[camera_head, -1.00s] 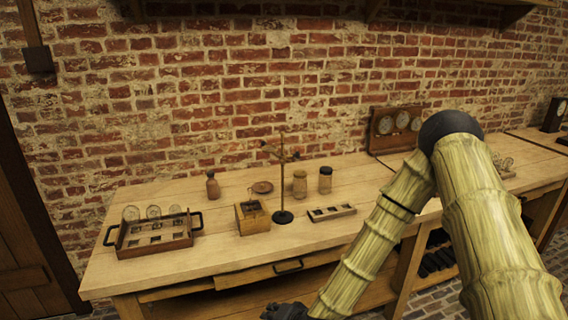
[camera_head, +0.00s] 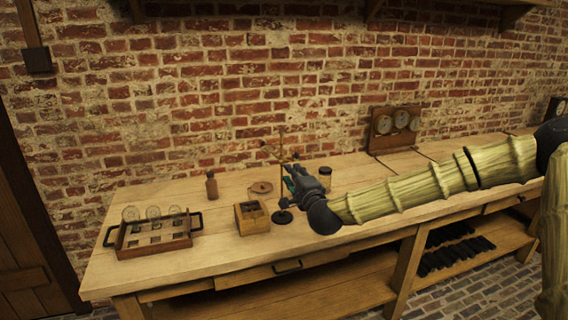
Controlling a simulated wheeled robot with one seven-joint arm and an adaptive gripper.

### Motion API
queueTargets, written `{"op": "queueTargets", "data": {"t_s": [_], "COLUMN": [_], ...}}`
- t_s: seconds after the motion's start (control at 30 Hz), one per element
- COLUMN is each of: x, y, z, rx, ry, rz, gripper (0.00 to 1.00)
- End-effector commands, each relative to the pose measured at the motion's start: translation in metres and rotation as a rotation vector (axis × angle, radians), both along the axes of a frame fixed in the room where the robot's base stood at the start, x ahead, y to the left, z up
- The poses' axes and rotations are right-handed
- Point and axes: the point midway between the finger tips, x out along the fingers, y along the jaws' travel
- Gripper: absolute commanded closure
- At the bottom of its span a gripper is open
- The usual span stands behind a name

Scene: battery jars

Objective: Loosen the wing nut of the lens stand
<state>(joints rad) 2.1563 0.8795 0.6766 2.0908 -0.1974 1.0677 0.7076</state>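The lens stand (camera_head: 281,150) stands upright on the bench, a thin brass rod on a round dark base (camera_head: 282,217). A short arm or clamp crosses it near the upper part; the wing nut is too small to make out. My gripper (camera_head: 286,182) is at the stand, just right of the rod and below the clamp, its fingers pointing up and left. I cannot tell whether it touches the stand, or whether its fingers are open or shut. My gripper and wrist hide part of the rod and the bench right of it.
A wooden box (camera_head: 252,218) stands close left of the stand base, with a small dish (camera_head: 261,188) behind. A brown bottle (camera_head: 212,186) and a tray of glass jars (camera_head: 154,243) are farther left. A dark-lidded jar (camera_head: 325,177) stands behind my wrist. A gauge panel (camera_head: 396,127) stands against the wall.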

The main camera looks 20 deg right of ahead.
Motion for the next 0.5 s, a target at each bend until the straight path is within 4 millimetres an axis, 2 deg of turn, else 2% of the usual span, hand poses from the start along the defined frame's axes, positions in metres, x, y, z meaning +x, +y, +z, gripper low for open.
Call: {"op": "queueTargets", "data": {"t_s": [0.3, 0.5], "x": [0.052, 0.077], "y": [0.002, 0.003], "z": [0.001, 0.0], "rx": [-0.003, -0.002], "ry": [0.001, 0.001], "rz": [0.0, 0.001], "gripper": [0.75, 0.75]}}
